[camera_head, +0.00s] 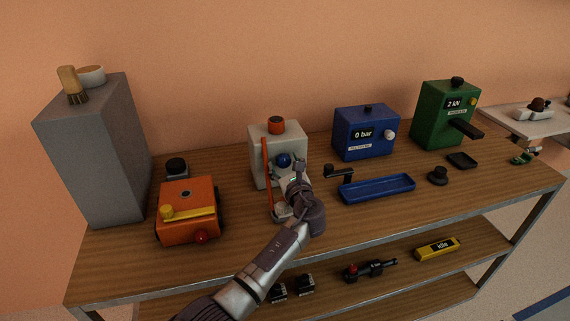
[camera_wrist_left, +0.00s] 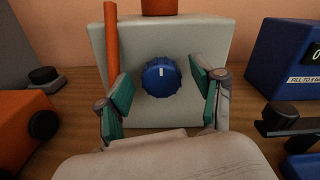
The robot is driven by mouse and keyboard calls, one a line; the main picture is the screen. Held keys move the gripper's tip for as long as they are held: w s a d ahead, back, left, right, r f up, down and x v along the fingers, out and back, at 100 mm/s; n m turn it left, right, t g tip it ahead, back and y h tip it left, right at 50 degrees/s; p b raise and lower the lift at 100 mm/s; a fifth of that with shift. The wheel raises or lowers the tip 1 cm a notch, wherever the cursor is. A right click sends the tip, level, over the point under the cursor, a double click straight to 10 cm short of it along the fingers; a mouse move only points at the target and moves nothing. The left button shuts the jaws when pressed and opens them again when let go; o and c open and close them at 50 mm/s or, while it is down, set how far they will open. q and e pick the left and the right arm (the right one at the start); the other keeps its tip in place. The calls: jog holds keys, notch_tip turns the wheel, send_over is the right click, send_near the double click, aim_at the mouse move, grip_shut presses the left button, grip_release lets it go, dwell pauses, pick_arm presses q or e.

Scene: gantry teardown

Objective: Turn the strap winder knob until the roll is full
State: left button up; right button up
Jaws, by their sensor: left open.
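The strap winder is a pale grey box (camera_head: 262,143) at the middle of the bench, with an orange-red cap on top and an orange strap (camera_head: 266,165) down its left side. Its blue knob (camera_head: 284,160) is on the front face. In the left wrist view the knob (camera_wrist_left: 161,77) faces me, with a white mark at its top. My left gripper (camera_wrist_left: 163,95) is open, its green-padded fingers on either side of the knob, apart from it. In the head view my left gripper (camera_head: 293,173) hides part of the box front. My right gripper is not in view.
An orange machine (camera_head: 187,222) stands left of the winder, beside a tall grey cabinet (camera_head: 95,150). A blue gauge box (camera_head: 365,148), a blue tray (camera_head: 377,196) and a green box (camera_head: 440,125) stand to the right. A crank-like black part (camera_head: 338,173) is close on the right.

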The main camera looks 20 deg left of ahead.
pick_arm(q)
jog(key=c, duration=1.1)
jog(key=shift+c, duration=0.2)
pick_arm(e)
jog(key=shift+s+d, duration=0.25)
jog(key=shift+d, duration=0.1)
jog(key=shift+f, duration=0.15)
